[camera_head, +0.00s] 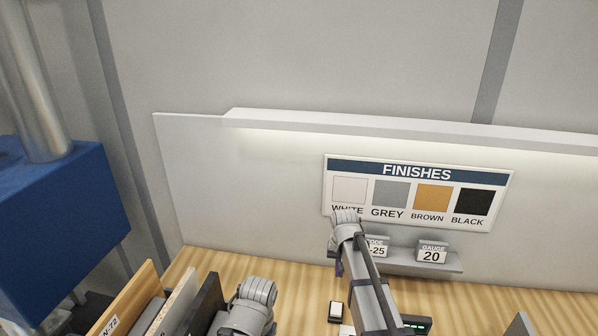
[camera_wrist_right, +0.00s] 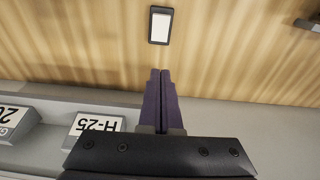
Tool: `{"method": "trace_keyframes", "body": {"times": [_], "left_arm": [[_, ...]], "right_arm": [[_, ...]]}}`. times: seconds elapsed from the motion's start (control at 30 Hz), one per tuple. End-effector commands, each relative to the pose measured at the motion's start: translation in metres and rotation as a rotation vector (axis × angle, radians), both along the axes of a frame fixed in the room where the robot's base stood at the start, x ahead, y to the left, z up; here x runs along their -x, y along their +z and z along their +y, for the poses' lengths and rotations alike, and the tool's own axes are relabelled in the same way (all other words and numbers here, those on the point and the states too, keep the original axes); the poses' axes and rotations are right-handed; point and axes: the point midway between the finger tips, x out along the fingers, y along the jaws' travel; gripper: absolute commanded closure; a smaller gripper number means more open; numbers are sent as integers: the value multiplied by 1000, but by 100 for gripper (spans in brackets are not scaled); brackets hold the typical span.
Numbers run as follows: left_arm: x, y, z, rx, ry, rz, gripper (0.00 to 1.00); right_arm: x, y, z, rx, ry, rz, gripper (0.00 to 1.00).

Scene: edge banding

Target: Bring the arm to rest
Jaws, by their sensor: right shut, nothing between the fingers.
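My right arm reaches up from the bottom edge in the head view, its wrist in front of the finishes board. My right gripper (camera_head: 338,268) is mostly hidden by its own wrist there. In the right wrist view its two dark purple fingers (camera_wrist_right: 160,76) lie together, shut and empty, above the wooden bench top. A grey joint of my left arm shows at the bottom of the head view; the left gripper itself is out of view.
A small shelf (camera_head: 452,266) holds a gauge block (camera_head: 432,252) and a code block (camera_wrist_right: 95,124), close to my right wrist. A small white-faced black device (camera_head: 335,312) lies on the bench (camera_head: 300,275). Upright boards (camera_head: 130,295) stand at left. A finishes board (camera_head: 420,190) hangs behind.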

Motion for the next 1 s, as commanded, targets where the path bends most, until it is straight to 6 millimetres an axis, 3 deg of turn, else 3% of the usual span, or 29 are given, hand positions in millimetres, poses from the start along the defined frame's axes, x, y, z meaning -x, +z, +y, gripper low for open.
{"method": "trace_keyframes", "body": {"times": [0.17,0.3,0.4,0.5,0.67,1.0], "left_arm": [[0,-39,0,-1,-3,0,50],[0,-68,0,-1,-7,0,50],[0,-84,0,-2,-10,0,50],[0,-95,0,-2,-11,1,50],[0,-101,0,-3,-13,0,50],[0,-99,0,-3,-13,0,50]], "right_arm": [[73,-40,54,22,161,52,100],[144,-69,94,52,333,107,100],[187,-85,113,70,438,143,100],[219,-96,123,86,517,169,100],[241,-101,130,98,580,190,100],[241,-100,131,99,585,193,100]]}}
